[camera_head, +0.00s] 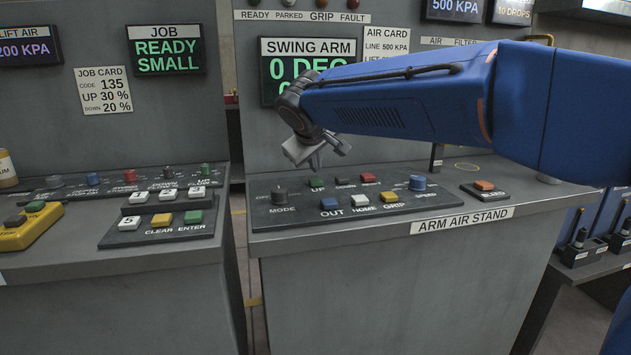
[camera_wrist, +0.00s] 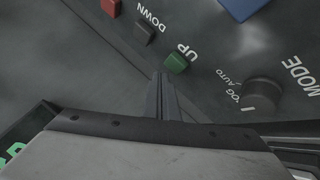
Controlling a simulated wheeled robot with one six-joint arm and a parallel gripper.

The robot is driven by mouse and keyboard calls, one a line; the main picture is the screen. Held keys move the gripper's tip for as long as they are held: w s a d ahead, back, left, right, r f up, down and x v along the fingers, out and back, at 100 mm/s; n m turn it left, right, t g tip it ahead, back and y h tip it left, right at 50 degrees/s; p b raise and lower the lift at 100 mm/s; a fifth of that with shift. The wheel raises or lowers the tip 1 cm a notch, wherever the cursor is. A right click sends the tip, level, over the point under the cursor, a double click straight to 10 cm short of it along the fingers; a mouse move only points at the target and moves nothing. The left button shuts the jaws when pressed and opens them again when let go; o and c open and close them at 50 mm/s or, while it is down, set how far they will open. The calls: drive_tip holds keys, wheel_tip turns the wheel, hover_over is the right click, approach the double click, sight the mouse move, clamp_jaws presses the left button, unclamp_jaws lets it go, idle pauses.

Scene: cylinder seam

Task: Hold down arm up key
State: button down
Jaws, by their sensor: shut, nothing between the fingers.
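The green UP key (camera_head: 316,183) is on the sloped dark panel of the arm air stand, in the row behind the OUT key. It also shows in the wrist view (camera_wrist: 177,62), with its UP label beside it. My gripper (camera_head: 316,163) is shut and empty, pointing down above the panel. In the head view its tips appear a little above the UP key. In the wrist view the shut fingers (camera_wrist: 161,80) end just beside the key. I see no clear contact.
The dark DOWN key (camera_head: 345,182) and a red key (camera_head: 367,178) sit right of UP. The MODE knob (camera_head: 279,195) is left. Blue OUT (camera_head: 329,203), white HOME (camera_head: 360,200) and yellow GRIP (camera_head: 389,196) keys are in front. A swing arm display (camera_head: 275,70) stands behind.

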sight(315, 182)
drive_tip(key=shift+r, duration=2.2)
drive_tip(key=shift+s, duration=0.1)
